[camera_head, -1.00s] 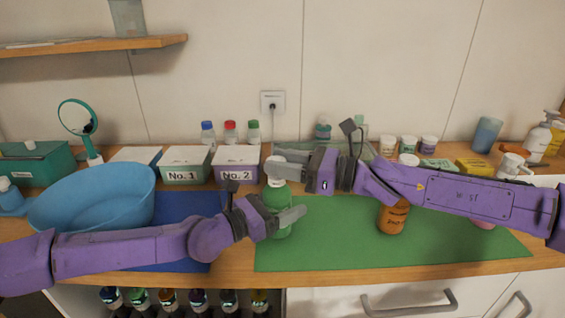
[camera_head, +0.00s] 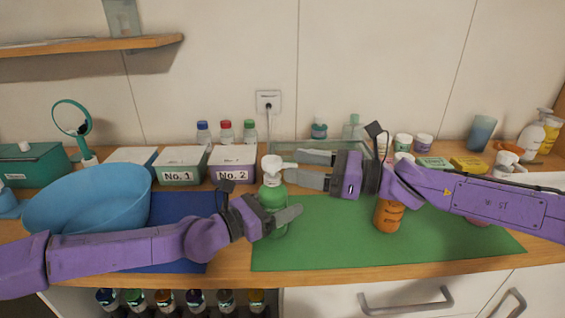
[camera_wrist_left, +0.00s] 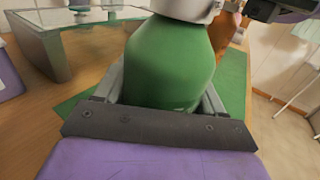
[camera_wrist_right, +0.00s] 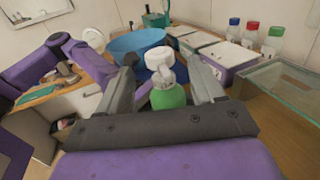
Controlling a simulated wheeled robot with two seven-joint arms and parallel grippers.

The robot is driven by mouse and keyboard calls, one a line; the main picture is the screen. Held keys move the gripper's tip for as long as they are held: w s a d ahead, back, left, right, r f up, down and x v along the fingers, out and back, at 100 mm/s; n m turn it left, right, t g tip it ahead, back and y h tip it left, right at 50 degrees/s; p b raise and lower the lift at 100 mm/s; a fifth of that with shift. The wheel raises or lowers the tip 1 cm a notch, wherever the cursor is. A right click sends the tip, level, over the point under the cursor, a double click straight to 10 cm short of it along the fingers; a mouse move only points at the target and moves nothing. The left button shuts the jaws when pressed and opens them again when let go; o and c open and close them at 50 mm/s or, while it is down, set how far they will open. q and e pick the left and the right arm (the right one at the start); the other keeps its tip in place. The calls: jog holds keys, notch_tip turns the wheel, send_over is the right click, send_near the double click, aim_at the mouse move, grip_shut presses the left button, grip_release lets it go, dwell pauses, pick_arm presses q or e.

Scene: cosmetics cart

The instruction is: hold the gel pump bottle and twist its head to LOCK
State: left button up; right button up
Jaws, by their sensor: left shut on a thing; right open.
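The green gel pump bottle (camera_head: 272,198) stands upright at the left end of the green mat (camera_head: 345,255), with a white pump head (camera_head: 271,165). My left gripper (camera_head: 287,217) is shut on the bottle's body; its fingers flank the green body in the left wrist view (camera_wrist_left: 170,65). My right gripper (camera_head: 302,170) is open at head height, just right of the white head. In the right wrist view the head (camera_wrist_right: 160,62) shows between and beyond the open fingers, seemingly untouched. The head's lock marking cannot be read.
An orange bottle (camera_head: 388,215) stands on the mat below my right arm. A blue basin (camera_head: 88,197) is at left, with boxes No. 1 (camera_head: 182,166) and No. 2 (camera_head: 232,164) behind. A glass stand (camera_head: 290,150) is behind the bottle. The front of the mat is clear.

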jog(key=v, duration=0.7)
pick_arm(q)
jog(key=o, duration=1.4)
jog(key=shift+c, duration=0.2)
